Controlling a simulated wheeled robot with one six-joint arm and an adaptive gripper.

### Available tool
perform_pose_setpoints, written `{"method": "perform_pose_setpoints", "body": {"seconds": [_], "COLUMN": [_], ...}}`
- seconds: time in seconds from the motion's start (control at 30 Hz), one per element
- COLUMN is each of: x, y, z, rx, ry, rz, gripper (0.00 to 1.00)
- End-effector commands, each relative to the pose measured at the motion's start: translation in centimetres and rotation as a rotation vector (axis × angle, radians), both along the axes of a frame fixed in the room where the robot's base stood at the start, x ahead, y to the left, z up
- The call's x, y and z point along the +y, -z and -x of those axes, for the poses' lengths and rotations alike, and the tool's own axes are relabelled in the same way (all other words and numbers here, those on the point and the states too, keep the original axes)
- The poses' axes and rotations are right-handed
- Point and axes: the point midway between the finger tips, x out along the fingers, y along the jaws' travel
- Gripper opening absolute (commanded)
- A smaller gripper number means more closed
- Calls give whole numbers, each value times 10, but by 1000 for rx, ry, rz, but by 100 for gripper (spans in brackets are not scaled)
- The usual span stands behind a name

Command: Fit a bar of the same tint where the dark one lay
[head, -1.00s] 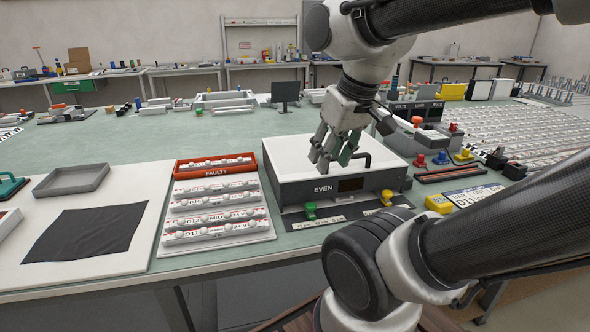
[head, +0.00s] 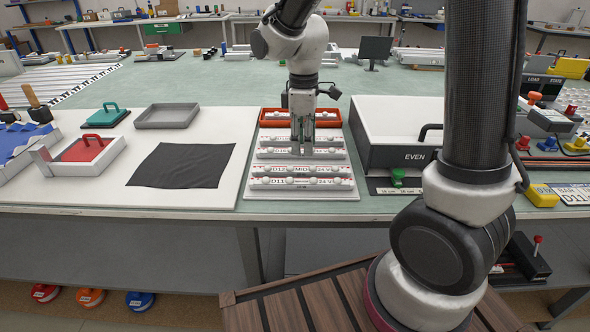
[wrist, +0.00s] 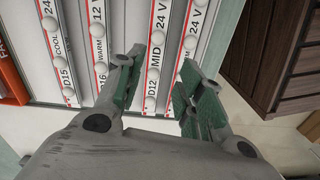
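My gripper (head: 302,150) points down over the rack (head: 350,194) of white light bars. In the wrist view its green-padded fingers (wrist: 158,82) are spread, with the MID bar (wrist: 156,50) running between them. They do not appear closed on it. The COOL bar (wrist: 66,70) and WARM bar (wrist: 97,45) lie to its left, and another 24 V bar (wrist: 190,42) lies to its right, partly behind a finger. The red FAULTY tray (head: 268,115) is at the rack's back. The lightbox marked EVEN (head: 395,158) stands right of the rack; its inside is hard to see.
A black cloth (head: 183,165) and a grey tray (head: 167,116) lie on the white board to the left. A red-lined box (head: 87,153) is farther left. A green knob (head: 398,176) sits before the lightbox. My arm covers part of the right side.

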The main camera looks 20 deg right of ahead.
Motion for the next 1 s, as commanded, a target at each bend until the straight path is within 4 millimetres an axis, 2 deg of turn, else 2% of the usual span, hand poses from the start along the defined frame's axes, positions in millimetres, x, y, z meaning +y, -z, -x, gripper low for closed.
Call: {"method": "perform_pose_setpoints", "body": {"seconds": [0.1,0.23,0.7,1.0], "x": [2,2,2,2], "y": [-2,6,70,76], "z": [-5,-5,-6,-6], "rx": [-21,-20,-19,-23], "ry": [-109,-154,-153,-152], "rz": [-11,-11,-10,-12], "gripper": [38,38,38,38]}}
